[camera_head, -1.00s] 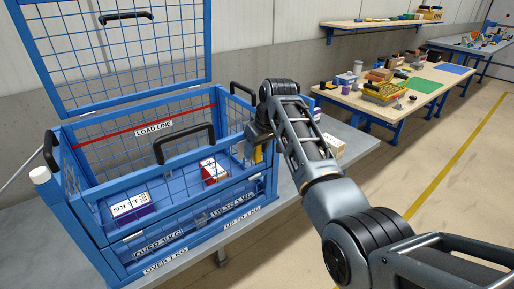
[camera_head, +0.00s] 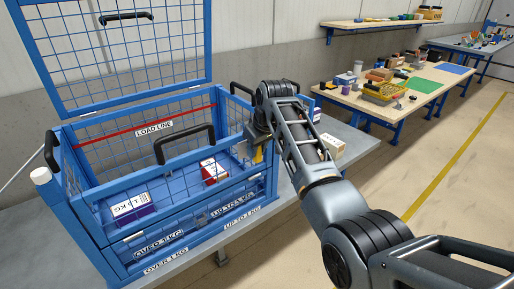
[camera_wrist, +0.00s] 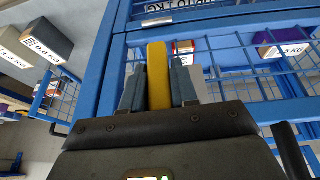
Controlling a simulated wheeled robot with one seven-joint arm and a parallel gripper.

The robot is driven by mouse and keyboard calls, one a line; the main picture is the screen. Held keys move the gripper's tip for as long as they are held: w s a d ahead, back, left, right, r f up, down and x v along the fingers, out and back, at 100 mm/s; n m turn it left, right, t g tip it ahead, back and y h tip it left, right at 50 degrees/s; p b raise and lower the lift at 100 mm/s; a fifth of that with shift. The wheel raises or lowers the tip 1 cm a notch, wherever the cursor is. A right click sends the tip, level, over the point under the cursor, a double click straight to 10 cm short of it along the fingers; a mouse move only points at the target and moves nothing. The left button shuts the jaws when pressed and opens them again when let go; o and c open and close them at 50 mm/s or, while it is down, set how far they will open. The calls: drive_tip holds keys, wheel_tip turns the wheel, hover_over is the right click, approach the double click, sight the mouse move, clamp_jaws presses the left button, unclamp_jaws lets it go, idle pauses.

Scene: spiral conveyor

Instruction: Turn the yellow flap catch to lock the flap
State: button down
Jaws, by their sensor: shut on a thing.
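The yellow flap catch (camera_wrist: 158,75) stands between the two fingers of my gripper (camera_wrist: 158,90) in the wrist view, and the fingers are shut on it. In the head view a bit of the yellow catch (camera_head: 258,155) shows below my gripper (camera_head: 258,140), at the right front corner of the blue cage. The blue mesh flap (camera_head: 190,205) forms the cage front and stands upright. My wrist hides most of the catch and its mount in the head view.
The blue cage (camera_head: 85,245) holds a purple-and-white box (camera_head: 132,207) and a red-and-white box (camera_head: 213,171). Its mesh lid (camera_head: 120,50) stands raised. Labelled boxes (camera_head: 330,148) stand right of the cage on the grey table (camera_head: 355,142). A workbench (camera_head: 375,105) stands behind at right.

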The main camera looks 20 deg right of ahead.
drive_tip(key=h, duration=0.1)
drive_tip(key=t+h, duration=0.1)
drive_tip(key=h+p, duration=0.1)
drive_tip(key=h, duration=0.1)
drive_tip(key=shift+s+a+f+n+t, duration=0.1)
drive_tip(key=shift+a+n+t, duration=0.2)
drive_tip(key=shift+n, duration=0.1)
drive_tip(key=t+h+b, duration=0.1)
drive_tip(key=h, duration=0.2)
drive_tip(key=shift+f+n, duration=0.2)
drive_tip(key=shift+n, duration=0.2)
drive_tip(key=t+h+b, duration=0.1)
drive_tip(key=b, duration=0.1)
drive_tip(key=n+h+b, duration=0.1)
drive_tip(key=h, duration=0.1)
drive_tip(key=shift+a+f+t+b, duration=0.1)
drive_tip(key=shift+f+t+b, duration=0.2)
drive_tip(key=shift+t+b, duration=0.1)
drive_tip(key=t+h+b, duration=0.1)
drive_tip(key=h+b, duration=0.1)
drive_tip(key=b, duration=0.1)
drive_tip(key=shift+f+n, duration=0.1)
drive_tip(key=shift+n, duration=0.2)
drive_tip(key=t+h+b, duration=0.1)
drive_tip(key=b, duration=0.1)
drive_tip(key=shift+n+h+b, duration=0.3)
drive_tip(key=shift+t+h+b, duration=0.4)
drive_tip(key=shift+b, duration=0.25)
drive_tip(key=shift+r+n, duration=0.25)
drive_tip(key=shift+n, duration=0.05)
